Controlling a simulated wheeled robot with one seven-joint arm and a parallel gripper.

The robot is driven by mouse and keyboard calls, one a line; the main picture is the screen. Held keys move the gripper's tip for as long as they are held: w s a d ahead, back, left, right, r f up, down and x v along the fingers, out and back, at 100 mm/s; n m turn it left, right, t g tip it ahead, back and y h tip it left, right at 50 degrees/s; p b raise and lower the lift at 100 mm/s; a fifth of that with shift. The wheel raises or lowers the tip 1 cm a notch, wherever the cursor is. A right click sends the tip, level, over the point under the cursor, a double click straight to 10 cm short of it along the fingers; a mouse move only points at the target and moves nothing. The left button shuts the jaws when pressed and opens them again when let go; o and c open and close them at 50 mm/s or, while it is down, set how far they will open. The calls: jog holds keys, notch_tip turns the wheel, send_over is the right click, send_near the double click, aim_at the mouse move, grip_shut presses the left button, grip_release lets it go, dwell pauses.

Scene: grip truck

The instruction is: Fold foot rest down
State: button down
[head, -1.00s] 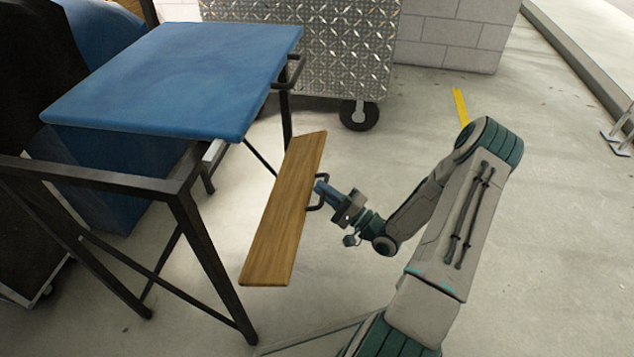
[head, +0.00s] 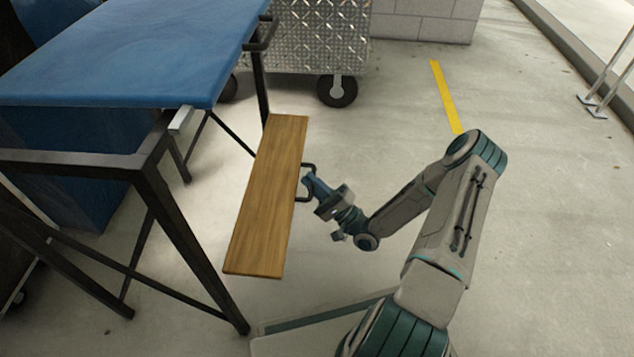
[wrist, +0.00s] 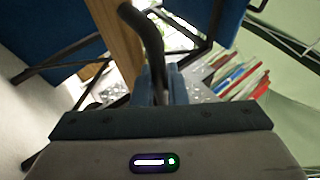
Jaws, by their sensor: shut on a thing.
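The foot rest is a long wooden board (head: 265,200) below and right of the blue seat (head: 130,55) of a tall black-framed chair in the head view. A dark bar handle (head: 311,168) sits on the board's right edge. My gripper (head: 307,182) is shut on this handle. In the wrist view the handle (wrist: 142,32) rises between the fingers of my gripper (wrist: 163,85), with the wooden board (wrist: 117,40) just beyond it. The board shows its broad face in the head view and looks tilted. The exact grip contact is partly hidden by the fingers.
The chair's black metal legs (head: 187,240) stand left of the board. A diamond-plate cart (head: 310,40) on wheels stands behind. The grey floor to the right is open, with a yellow stripe (head: 445,95). A metal railing (head: 610,80) stands at the far right.

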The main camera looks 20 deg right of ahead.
jog(key=shift+a+f, duration=0.1)
jog(key=shift+a, duration=0.05)
jog(key=c, duration=1.5)
grip_release()
jog(key=shift+o, duration=0.2)
jog(key=p+v, duration=0.3)
jog(key=v, duration=1.1)
